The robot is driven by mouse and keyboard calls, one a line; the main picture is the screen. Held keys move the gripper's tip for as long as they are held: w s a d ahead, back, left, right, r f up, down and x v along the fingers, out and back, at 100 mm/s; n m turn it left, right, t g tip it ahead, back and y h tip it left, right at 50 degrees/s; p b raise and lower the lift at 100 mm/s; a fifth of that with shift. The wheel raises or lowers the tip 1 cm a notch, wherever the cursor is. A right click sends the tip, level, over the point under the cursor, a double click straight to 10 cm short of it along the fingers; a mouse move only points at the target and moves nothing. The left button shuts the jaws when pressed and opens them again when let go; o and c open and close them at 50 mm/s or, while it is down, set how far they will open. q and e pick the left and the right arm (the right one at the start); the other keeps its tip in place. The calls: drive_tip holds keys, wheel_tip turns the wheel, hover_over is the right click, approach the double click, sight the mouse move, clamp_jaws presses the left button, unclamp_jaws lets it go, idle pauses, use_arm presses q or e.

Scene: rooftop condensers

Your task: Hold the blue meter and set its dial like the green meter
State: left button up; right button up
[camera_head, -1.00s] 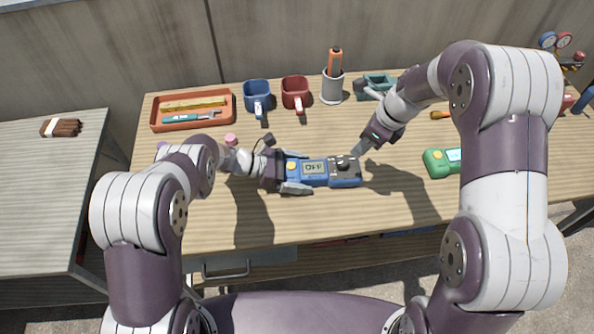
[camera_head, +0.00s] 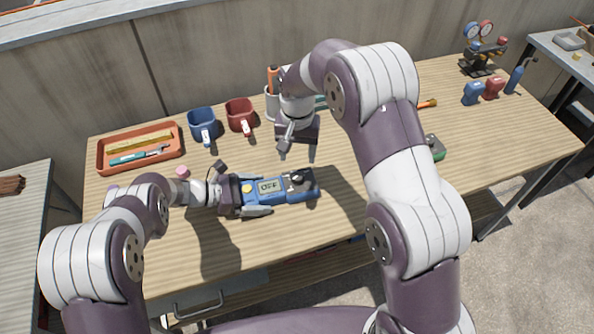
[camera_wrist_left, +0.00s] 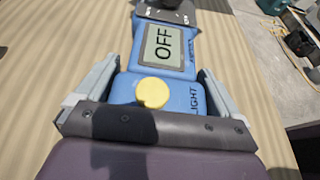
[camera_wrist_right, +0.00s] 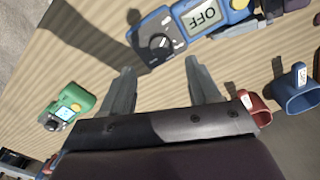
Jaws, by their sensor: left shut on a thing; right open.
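The blue meter (camera_head: 268,190) lies along the gap between the fingers of my left gripper (camera_head: 259,194), which is shut on its body. Its display reads OFF, also in the left wrist view (camera_wrist_left: 165,45). A round yellow button (camera_wrist_left: 153,93) sits below the display. The meter's black dial (camera_wrist_right: 158,42) is just beyond the fingertips of my right gripper (camera_wrist_right: 158,68), which is open and empty. In the head view the right gripper (camera_head: 298,153) points down behind the dial end, apart from it. The green meter (camera_wrist_right: 72,106) is mostly hidden by my right arm in the head view; its lit reading is too small to read.
An orange tray (camera_head: 102,160) with tools, a blue mug (camera_head: 203,122) and a red mug (camera_head: 240,114) stand along the back. A gauge set (camera_head: 479,45) and small blue and red items are at the far right. The front middle of the table is clear.

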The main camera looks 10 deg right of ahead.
sight(297, 175)
wheel_tip(297, 175, down, 8)
drive_tip(key=c, duration=1)
